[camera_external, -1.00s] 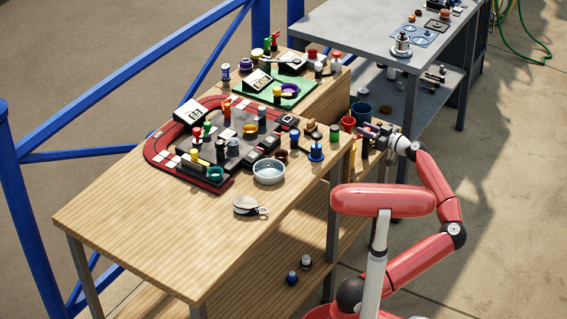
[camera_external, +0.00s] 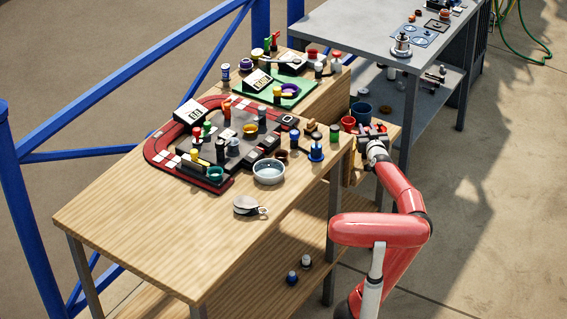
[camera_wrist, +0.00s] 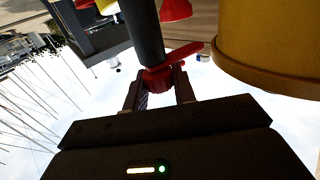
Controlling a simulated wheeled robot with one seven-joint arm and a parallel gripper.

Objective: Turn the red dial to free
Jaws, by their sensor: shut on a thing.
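In the wrist view the red dial (camera_wrist: 168,68) looks like a small red lever-shaped piece by a dark post (camera_wrist: 142,30). My gripper (camera_wrist: 160,82) has its two fingers on either side of the red piece and is shut on it. In the outside view my gripper (camera_external: 372,132) is at the right end of the wooden table, beside the small cups. The dial is too small and covered to make out there. No marking for "free" can be read in either view.
A large yellow cylinder (camera_wrist: 270,45) stands close to the right of the fingers in the wrist view. A grey metal table (camera_external: 350,35) is behind.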

